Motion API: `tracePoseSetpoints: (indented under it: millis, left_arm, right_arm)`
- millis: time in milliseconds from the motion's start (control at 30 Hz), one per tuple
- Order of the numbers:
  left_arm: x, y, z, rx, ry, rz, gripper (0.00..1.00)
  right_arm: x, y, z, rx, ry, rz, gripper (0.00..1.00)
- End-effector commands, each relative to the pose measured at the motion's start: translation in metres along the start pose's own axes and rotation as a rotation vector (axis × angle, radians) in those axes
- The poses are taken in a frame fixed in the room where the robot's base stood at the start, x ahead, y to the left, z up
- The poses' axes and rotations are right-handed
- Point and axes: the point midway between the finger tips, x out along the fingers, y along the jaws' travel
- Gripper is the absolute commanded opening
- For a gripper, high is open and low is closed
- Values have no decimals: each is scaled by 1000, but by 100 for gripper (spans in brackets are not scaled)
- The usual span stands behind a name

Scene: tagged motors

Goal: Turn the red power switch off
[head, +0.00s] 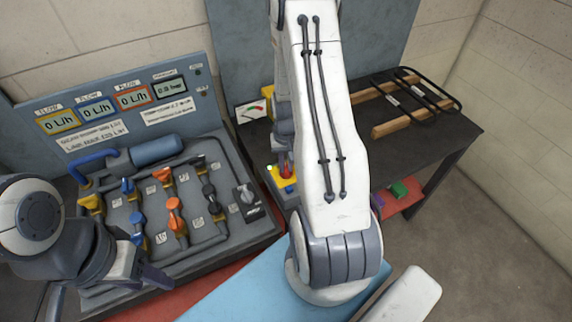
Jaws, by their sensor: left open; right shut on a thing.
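The red power switch (285,170) sits on a yellow plate (275,181) on a small grey box, left of my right arm. My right gripper (284,152) reaches down to it from above, partly hidden behind my white arm link. Its jaws appear shut on the red switch; the fingertips are small and hard to make out. A small green spot (270,168) shows beside the switch. My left gripper (110,288) is open and empty at the lower left, in front of the valve panel.
The valve panel (225,160) carries blue, orange and black valve handles, grey pipes and several flow displays. A dark table (440,140) at right holds a wooden-railed rack (390,127).

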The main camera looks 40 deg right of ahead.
Motion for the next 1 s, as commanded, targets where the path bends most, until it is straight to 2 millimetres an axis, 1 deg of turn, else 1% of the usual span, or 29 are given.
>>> tracePoseSetpoints:
  millis: [200, 400, 700, 1000]
  left_arm:
    - [0, 0, 0, 0, 0, 0, 50]
    - [1, 0, 0, 0, 0, 0, 50]
    - [1, 0, 0, 0, 0, 0, 50]
    - [1, 0, 0, 0, 0, 0, 50]
  right_arm:
    - [-1, 0, -1, -169, 4, 0, 0]
    - [-1, 0, -2, -281, 4, 0, 0]
    - [-1, -1, -2, -360, 5, 0, 0]
    - [-1, -1, -2, -371, 6, 1, 0]
